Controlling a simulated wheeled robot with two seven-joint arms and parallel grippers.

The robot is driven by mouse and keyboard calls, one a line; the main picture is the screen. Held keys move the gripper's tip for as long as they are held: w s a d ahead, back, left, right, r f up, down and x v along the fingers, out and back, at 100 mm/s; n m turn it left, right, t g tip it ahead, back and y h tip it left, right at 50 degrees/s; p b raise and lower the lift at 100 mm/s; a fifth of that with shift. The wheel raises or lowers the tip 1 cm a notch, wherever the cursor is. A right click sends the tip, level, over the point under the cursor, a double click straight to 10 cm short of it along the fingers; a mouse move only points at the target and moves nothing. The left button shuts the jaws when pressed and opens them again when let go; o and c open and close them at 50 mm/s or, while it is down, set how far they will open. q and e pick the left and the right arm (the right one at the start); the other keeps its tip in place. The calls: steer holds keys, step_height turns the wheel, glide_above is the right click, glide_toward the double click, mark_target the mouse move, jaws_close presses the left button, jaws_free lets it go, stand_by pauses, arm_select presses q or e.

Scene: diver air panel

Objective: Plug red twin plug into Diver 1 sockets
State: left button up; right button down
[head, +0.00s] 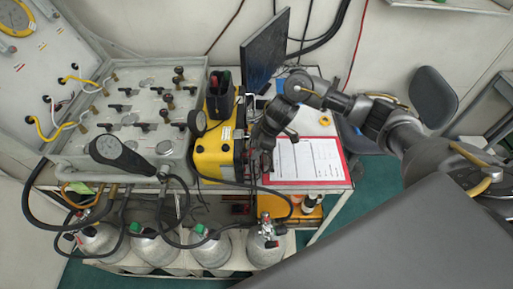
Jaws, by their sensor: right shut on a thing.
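My right arm reaches in from the right, and my right gripper (259,152) points down beside the right face of the yellow box (213,152). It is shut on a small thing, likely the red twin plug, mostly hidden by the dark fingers. The Diver 1 sockets cannot be made out, and I cannot tell whether the held thing touches the box. My left gripper is not in view.
A red-edged clipboard (306,161) lies right of the box. A dark monitor (264,50) stands behind. The valve panel (140,115), with a black handset (121,154), is at left. Gas cylinders (210,248) and looping hoses are below the bench's front edge.

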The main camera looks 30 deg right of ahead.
steer(key=shift+w+a, duration=0.15)
steer(key=shift+a, duration=0.2)
stand_by(0.7)
steer(key=c, duration=1)
jaws_free()
steer(key=shift+d+r, duration=0.1)
steer(key=shift+r, duration=0.1)
steer(key=b+v, duration=0.1)
steer(key=v, duration=0.9)
steer(key=shift+r, duration=0.2)
